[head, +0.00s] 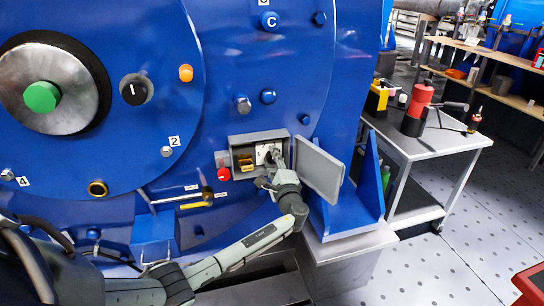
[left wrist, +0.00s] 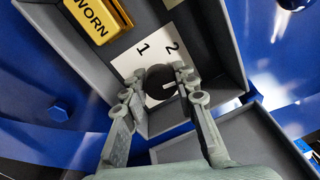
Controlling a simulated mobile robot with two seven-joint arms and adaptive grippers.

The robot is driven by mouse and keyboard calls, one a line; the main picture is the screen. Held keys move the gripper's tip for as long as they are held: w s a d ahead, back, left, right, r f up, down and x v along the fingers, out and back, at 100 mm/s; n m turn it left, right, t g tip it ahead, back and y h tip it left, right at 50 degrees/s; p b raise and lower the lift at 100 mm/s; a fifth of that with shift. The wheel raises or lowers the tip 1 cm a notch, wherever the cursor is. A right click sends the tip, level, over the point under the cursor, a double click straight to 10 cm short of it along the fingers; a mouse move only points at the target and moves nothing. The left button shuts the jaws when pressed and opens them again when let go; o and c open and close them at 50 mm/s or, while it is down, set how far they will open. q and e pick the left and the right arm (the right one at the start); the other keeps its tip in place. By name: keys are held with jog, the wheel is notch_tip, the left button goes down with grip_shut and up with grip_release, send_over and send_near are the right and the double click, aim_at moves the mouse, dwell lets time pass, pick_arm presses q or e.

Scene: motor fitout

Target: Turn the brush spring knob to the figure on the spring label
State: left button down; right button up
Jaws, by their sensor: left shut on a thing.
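The brush spring knob (left wrist: 157,88) is a dark round knob with a short white pointer line, on a white plate (left wrist: 126,62) marked 1 and 2 in the left wrist view. The rest of the plate is hidden by my fingers. My left gripper (left wrist: 156,84) is shut on the knob, one finger on each side; in the head view the gripper (head: 272,161) reaches into the open grey box (head: 240,141). A yellow block reading WORN (left wrist: 100,18) sits beside the plate. I cannot make out a spring label with a figure. My right gripper is not in view.
The box's grey door (head: 319,168) stands open to the right, close to my wrist. A red button (head: 223,174) and a yellow-handled lever (head: 195,204) are left of and below the box. A bench (head: 430,145) with tools stands at the right.

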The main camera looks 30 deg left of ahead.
pick_arm(q)
jog(key=shift+m+p, duration=0.75)
jog(key=shift+m, duration=1.35)
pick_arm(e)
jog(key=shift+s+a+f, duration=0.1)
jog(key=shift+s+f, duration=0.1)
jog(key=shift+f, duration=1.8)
pick_arm(q)
jog(key=c, duration=1.5)
grip_release()
jog(key=shift+o, duration=0.2)
jog(key=shift+h, duration=0.3)
jog(key=shift+s+d, duration=0.1)
jog(key=shift+d, duration=0.1)
jog(key=v, duration=1.1)
jog(key=shift+s+d+f, duration=0.15)
jog(key=shift+s+d, duration=0.05)
